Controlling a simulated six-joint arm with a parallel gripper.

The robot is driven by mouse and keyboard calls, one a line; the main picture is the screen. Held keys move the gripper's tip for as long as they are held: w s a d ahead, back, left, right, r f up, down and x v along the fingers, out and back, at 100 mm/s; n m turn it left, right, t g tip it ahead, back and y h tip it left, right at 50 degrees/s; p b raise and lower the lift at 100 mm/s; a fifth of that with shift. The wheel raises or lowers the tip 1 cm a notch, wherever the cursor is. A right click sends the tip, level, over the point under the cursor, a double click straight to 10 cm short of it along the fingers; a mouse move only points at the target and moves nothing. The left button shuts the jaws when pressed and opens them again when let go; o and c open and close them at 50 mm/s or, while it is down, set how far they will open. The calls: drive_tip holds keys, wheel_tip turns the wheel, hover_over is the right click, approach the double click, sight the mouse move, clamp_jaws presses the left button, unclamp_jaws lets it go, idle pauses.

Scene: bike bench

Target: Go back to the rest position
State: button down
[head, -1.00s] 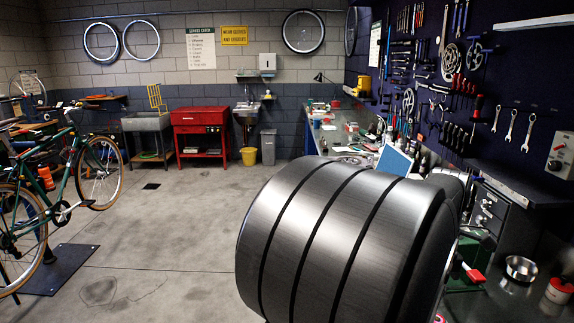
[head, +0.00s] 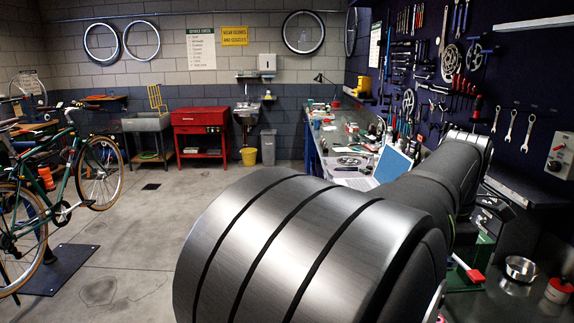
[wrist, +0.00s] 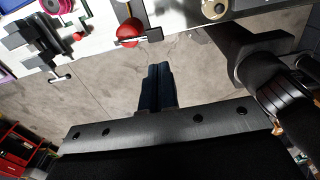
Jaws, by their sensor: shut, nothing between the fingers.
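My gripper (wrist: 157,88) shows in the wrist view as two dark fingers close together at the middle, shut and with nothing between them. It is over the concrete floor, apart from the bench edge at the top of that view. In the head view my arm fills the lower middle and stretches right over the workbench. The gripper itself cannot be seen in the head view.
The workbench (head: 340,133) runs along the right wall, with an open laptop (head: 392,164) and a steel bowl (head: 521,268) on it. A red ball-shaped item (wrist: 130,31) is at the bench edge. A green bike (head: 68,180) stands left. The middle floor is clear.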

wheel_tip(320, 180, down, 8)
drive_tip(key=shift+w+r, duration=0.15)
drive_tip(key=shift+r, duration=0.1)
drive_tip(key=shift+w+f, duration=0.1)
drive_tip(key=shift+w, duration=0.2)
drive_tip(key=shift+w+g, duration=0.75)
drive_tip(key=shift+g, duration=0.05)
wheel_tip(320, 180, up, 5)
drive_tip(key=shift+w+f, duration=0.15)
drive_tip(key=shift+f, duration=0.05)
drive_tip(key=c, duration=2.1)
unclamp_jaws()
